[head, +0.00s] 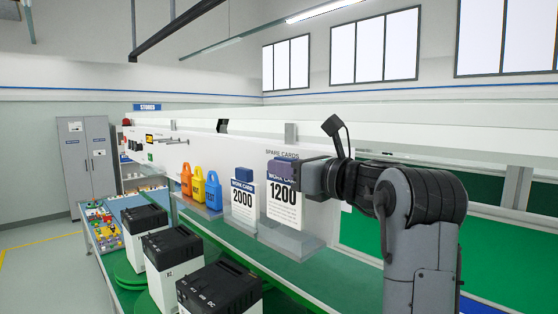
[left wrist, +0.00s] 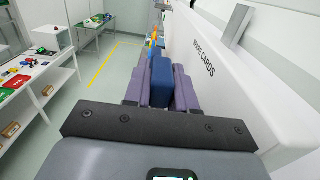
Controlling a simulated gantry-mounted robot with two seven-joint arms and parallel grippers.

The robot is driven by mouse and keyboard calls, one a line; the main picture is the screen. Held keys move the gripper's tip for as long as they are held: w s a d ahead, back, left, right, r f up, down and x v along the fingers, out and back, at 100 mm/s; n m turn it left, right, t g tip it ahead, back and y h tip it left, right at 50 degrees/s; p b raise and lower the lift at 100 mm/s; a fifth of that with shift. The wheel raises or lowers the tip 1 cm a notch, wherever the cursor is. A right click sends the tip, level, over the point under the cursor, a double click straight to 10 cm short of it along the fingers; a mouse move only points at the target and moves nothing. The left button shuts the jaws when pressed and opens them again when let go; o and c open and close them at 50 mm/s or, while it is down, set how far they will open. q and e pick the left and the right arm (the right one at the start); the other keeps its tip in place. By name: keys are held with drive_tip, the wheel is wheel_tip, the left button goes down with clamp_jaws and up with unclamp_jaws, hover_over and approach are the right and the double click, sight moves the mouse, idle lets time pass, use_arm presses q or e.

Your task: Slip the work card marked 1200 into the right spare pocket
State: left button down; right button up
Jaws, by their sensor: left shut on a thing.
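The work card marked 1200 (head: 284,205) is white with a blue header and stands upright against the white board. My left gripper (head: 281,170) is shut on its top; in the left wrist view the purple fingers hold a blue block (left wrist: 162,82) between them. The card's lower part is at the clear right spare pocket (head: 297,245), under the words SPARE CARDS. I cannot tell how deep it sits or whether it touches the bottom. The work card marked 2000 (head: 243,199) with its blue block stands in the pocket to the left. My right gripper is not in view.
Several white-and-black boxes (head: 219,288) stand in front on green turntables. A green ledge (head: 258,262) runs below the board.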

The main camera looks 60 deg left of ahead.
use_arm(q)
drive_tip(key=shift+f+b, duration=1.1)
drive_tip(key=shift+f, duration=0.65)
drive_tip(key=c, duration=0.8)
unclamp_jaws()
drive_tip(key=shift+c, duration=0.2)
drive_tip(key=shift+f, duration=0.1)
drive_tip(key=shift+d, duration=0.15)
